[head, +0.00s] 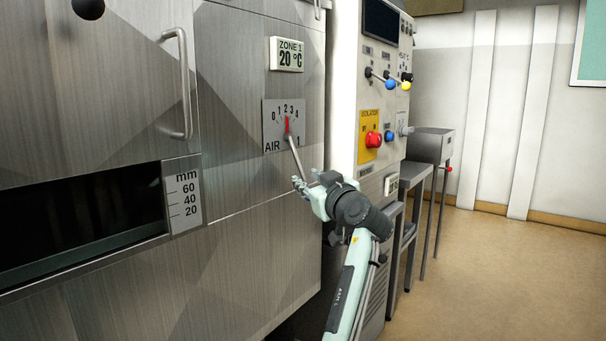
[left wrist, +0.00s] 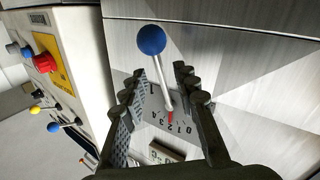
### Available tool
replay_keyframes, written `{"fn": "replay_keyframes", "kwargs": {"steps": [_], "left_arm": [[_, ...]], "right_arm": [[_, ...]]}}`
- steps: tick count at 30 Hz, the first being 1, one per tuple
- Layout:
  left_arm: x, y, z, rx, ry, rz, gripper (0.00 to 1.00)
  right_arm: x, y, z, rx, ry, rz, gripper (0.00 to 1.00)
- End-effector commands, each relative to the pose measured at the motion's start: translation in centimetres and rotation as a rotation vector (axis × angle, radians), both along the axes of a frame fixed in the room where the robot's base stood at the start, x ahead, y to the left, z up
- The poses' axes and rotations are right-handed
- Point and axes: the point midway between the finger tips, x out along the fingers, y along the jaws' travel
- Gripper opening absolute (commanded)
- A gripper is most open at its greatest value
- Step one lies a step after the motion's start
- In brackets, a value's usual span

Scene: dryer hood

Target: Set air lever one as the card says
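The air dial plate (head: 271,137) is on the metal hood front, marked 0 to 4 and AIR. Its red pointer (head: 287,125) points up at about 2. The air lever (head: 294,153) slants down and right from the dial. In the left wrist view the lever's rod (left wrist: 164,82) ends in a blue knob (left wrist: 152,39); the knob is hidden in the head view. My left gripper (head: 308,184) is at the lever's lower end. In the left wrist view its fingers (left wrist: 164,84) are spread either side of the rod, with gaps. My right gripper is out of view. No readable card shows.
A ZONE 1 display (head: 287,54) reads 20 °C above the dial. A slot with a mm scale (head: 183,195) is at left. A control cabinet (head: 345,100) with a red knob (head: 373,139) and small coloured levers stands right of the hood. Floor at right (head: 500,280) is clear.

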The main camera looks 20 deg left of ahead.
Motion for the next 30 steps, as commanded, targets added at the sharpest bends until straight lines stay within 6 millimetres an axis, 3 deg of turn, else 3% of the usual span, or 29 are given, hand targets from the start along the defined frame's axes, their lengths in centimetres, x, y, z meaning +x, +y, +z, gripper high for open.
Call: {"fn": "replay_keyframes", "kwargs": {"steps": [6,17,25,30], "left_arm": [[2.3,1.8,0.1,0.002,0.002,0.0,0.3],[2.9,2.3,-0.1,0.0,0.003,0.0,0.3],[2.8,2.3,-0.1,0.0,0.003,0.0,0.0],[2.8,2.3,-0.1,0.001,0.003,0.0,0.0]], "right_arm": [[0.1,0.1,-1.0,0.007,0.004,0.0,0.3],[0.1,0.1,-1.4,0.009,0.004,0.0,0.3],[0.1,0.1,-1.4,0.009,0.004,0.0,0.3],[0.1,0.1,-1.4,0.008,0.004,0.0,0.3]]}}
